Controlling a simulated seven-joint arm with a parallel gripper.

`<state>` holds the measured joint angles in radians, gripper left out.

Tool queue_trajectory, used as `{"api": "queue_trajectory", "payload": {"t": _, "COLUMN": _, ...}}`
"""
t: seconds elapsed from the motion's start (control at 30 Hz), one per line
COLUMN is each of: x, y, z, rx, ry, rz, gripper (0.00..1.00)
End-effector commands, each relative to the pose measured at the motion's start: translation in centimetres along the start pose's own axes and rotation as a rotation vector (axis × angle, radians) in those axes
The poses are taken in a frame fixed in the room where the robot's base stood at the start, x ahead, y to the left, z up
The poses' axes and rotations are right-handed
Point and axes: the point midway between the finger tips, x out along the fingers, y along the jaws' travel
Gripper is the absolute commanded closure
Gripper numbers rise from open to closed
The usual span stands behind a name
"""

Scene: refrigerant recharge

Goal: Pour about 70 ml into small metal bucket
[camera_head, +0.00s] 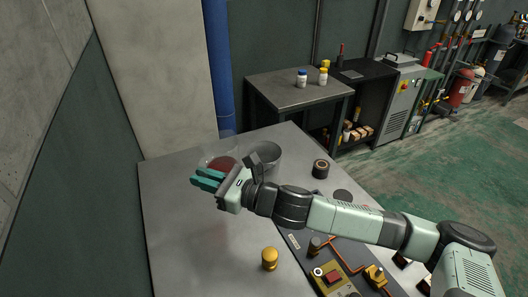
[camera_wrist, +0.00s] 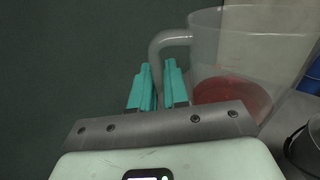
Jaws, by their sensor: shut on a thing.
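A clear jug (camera_head: 216,152) with red liquid in its lower part is just beyond my gripper (camera_head: 205,179). In the wrist view the jug (camera_wrist: 232,62) shows large at the right, with its handle reaching toward the teal fingers. My gripper (camera_wrist: 158,82) is shut on the jug's handle. The small metal bucket (camera_head: 264,155) stands on the table right of the jug, its front partly hidden by my wrist. Its edge also shows at the lower right of the wrist view (camera_wrist: 303,152). I see no liquid stream. The bucket's contents cannot be made out.
The grey table (camera_head: 175,225) is clear at the left and front. A dark roll (camera_head: 320,168) lies right of the bucket. A yellow knobbed piece (camera_head: 269,259) and a panel with copper pipes (camera_head: 335,278) are near the front. A blue pipe (camera_head: 219,65) rises behind.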

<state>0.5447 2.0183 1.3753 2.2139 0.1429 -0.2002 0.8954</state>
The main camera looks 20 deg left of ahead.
Motion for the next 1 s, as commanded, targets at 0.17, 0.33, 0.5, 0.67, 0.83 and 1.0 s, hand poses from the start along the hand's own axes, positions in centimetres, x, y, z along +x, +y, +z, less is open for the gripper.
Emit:
{"api": "queue_trajectory", "payload": {"t": 0.17, "x": -1.3, "y": -0.3, "z": 1.4, "rx": -0.008, "ry": -0.002, "rz": 0.087, "gripper": 1.00}}
{"api": "queue_trajectory", "payload": {"t": 0.33, "x": -2.7, "y": -0.8, "z": 3.6, "rx": -0.012, "ry": -0.003, "rz": 0.156, "gripper": 1.00}}
{"api": "queue_trajectory", "payload": {"t": 0.5, "x": -4.1, "y": -1.6, "z": 6.0, "rx": -0.011, "ry": -0.004, "rz": 0.189, "gripper": 1.00}}
{"api": "queue_trajectory", "payload": {"t": 0.67, "x": -5.1, "y": -2.3, "z": 7.6, "rx": -0.008, "ry": -0.006, "rz": 0.198, "gripper": 1.00}}
{"api": "queue_trajectory", "payload": {"t": 0.83, "x": -5.9, "y": -3.0, "z": 8.8, "rx": -0.006, "ry": -0.007, "rz": 0.199, "gripper": 1.00}}
{"api": "queue_trajectory", "payload": {"t": 1.0, "x": -6.6, "y": -3.5, "z": 9.8, "rx": -0.005, "ry": -0.007, "rz": 0.196, "gripper": 1.00}}
